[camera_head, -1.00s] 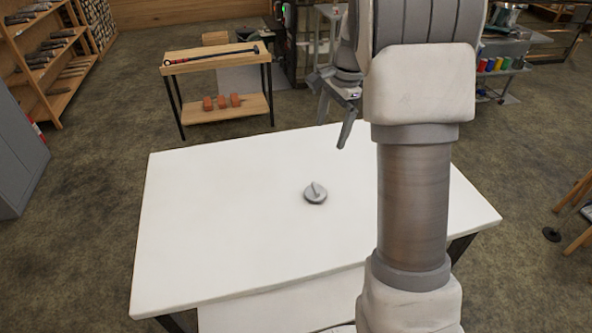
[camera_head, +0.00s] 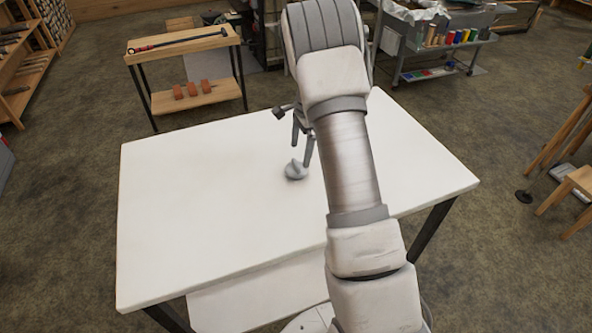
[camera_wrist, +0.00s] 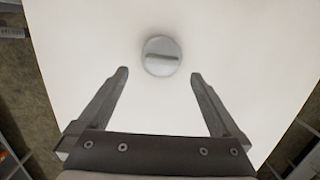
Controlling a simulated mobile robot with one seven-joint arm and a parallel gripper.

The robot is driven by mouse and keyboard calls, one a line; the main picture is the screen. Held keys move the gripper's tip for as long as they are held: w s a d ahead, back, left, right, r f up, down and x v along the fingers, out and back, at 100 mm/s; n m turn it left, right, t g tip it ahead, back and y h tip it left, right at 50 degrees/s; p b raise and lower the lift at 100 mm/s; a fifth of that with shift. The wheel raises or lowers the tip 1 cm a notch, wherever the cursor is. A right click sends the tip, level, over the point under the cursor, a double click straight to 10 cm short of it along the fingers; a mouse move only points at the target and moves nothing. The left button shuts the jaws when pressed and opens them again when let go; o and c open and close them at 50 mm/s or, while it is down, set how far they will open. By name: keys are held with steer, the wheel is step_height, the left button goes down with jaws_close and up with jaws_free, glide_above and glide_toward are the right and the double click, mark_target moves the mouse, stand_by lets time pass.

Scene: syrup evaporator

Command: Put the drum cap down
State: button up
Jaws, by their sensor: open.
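The drum cap (camera_head: 296,171) is a small grey disc with a raised bar across its top. It lies flat on the white table (camera_head: 200,220). My gripper (camera_head: 303,150) is open and empty, close to the cap in the head view, with a finger beside it. In the wrist view the cap (camera_wrist: 162,56) sits just beyond the fingertips of my gripper (camera_wrist: 159,75), roughly centred between them, its bar running across the picture. No contact between fingers and cap shows there. My arm hides part of the table in the head view.
The white tabletop around the cap is clear. Behind it stands a wooden shelf table (camera_head: 185,41) with a long dark tool (camera_head: 178,40) and several reddish blocks (camera_head: 192,90). A grey cart (camera_head: 440,50) with colourful spools is at the back right. A wooden stool (camera_head: 575,185) stands at the right.

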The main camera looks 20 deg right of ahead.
mark_target(296, 163)
steer(key=f, duration=0.3)
steer(key=a+f, duration=0.1)
steer(key=f, duration=0.2)
steer(key=shift+w+a+f, duration=0.15)
steer(key=shift+f, duration=0.05)
steer(key=shift+r, duration=0.1)
steer(key=c, duration=1.3)
